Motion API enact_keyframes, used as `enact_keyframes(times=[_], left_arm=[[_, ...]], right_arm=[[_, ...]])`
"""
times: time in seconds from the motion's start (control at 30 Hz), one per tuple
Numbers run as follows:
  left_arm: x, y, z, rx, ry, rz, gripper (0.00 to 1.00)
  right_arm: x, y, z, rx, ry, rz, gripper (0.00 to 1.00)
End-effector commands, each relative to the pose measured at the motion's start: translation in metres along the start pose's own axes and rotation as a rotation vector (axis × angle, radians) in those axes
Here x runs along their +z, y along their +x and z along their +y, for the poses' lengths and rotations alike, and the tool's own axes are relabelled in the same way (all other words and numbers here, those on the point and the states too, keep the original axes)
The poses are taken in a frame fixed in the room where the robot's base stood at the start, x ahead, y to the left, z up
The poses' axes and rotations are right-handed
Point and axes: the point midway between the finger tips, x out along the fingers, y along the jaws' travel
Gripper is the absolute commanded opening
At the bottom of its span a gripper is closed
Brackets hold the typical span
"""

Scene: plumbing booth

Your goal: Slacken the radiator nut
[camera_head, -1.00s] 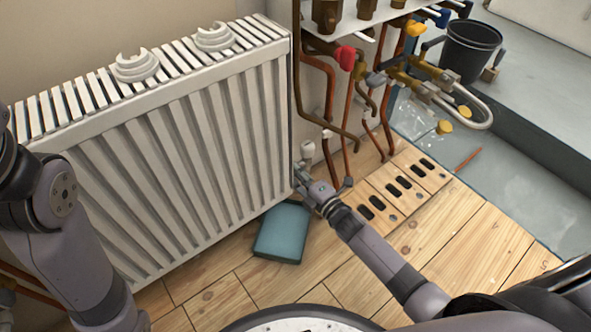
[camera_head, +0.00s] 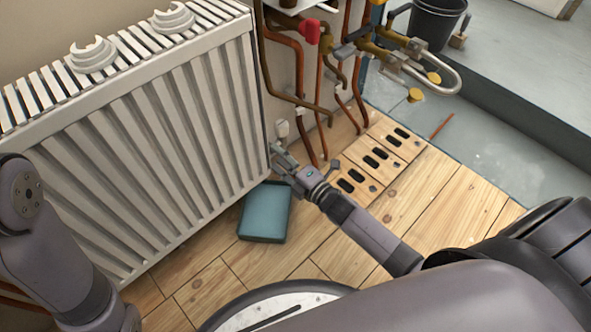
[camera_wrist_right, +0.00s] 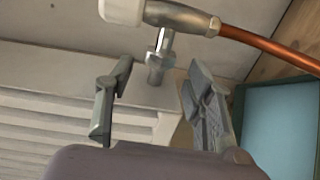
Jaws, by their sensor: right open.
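The white radiator (camera_head: 150,140) stands against the wall at the left in the head view. In the right wrist view, a metal valve body (camera_wrist_right: 180,17) with a white cap (camera_wrist_right: 121,11) joins a copper pipe (camera_wrist_right: 270,46). The radiator nut (camera_wrist_right: 157,62) shows below the valve body, on a short metal tail. My right gripper (camera_head: 277,154) is at the radiator's lower right corner. In the right wrist view its fingers (camera_wrist_right: 155,95) are open, one on each side of the nut's line, with the nut just beyond them and apart from both. The left gripper is out of view.
A teal tray (camera_head: 265,212) lies on the wooden floor below my right gripper. Copper pipes (camera_head: 320,85) rise beside the radiator. A slotted wooden board (camera_head: 376,160) lies to the right. A black bucket (camera_head: 437,25) stands at the back right.

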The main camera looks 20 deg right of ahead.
Motion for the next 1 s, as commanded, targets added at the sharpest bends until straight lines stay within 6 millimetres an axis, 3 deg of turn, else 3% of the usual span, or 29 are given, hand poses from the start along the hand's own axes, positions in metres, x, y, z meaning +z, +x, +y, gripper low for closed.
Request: enact_keyframes(times=[0.2,0.4,1.0], left_arm=[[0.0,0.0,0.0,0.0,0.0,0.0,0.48],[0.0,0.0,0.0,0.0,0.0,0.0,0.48],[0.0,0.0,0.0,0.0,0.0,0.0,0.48]], right_arm=[[0.0,-0.05,-0.002,-0.004,-0.001,0.0,0.48],[0.0,-0.078,-0.001,-0.002,0.0,0.0,0.48],[0.0,-0.086,0.0,-0.001,-0.001,0.001,0.48]])
